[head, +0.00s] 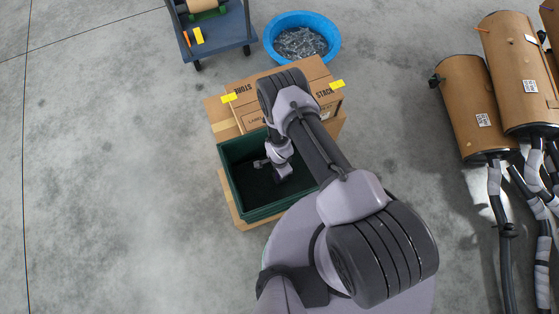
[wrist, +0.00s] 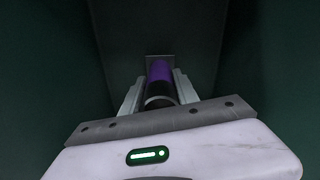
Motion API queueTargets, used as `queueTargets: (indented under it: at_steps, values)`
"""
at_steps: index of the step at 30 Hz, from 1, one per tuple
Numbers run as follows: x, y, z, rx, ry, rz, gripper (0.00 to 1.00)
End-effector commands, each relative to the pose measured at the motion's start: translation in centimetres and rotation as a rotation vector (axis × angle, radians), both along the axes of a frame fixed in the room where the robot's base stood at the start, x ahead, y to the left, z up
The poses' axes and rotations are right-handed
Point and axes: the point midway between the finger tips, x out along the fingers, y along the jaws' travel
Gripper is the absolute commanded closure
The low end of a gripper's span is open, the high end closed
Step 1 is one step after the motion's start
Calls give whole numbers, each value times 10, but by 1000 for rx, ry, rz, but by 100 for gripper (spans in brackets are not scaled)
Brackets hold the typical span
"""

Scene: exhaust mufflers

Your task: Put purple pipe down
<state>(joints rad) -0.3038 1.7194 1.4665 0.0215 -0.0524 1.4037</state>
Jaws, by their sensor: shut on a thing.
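The purple pipe (wrist: 160,71) shows in the wrist view between the two fingers of my gripper (wrist: 158,90). Its near end is dark, and a flat grey piece shows behind its far end. My gripper is shut on the pipe. In the head view my gripper (head: 262,163) reaches down into a dark green bin (head: 228,186). The pipe cannot be made out in the head view. Dark green walls surround the gripper in the wrist view. I cannot tell whether the pipe touches the bin floor.
A cardboard box (head: 322,87) with yellow tags stands behind the bin. A blue tub (head: 333,44) of small metal parts and a blue cart (head: 228,31) are farther back. Brown mufflers (head: 466,105) with pipes stand at the right. The floor at the left is clear.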

Motion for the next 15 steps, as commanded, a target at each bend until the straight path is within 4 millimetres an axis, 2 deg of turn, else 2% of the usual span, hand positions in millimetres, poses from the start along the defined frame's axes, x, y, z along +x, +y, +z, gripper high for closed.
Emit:
queueTargets:
  at_steps: [3,5,15]
  values:
    - [-1,0,-26,0,1,0,99]
    - [0,0,-35,0,0,0,99]
    - [0,0,-36,0,0,1,100]
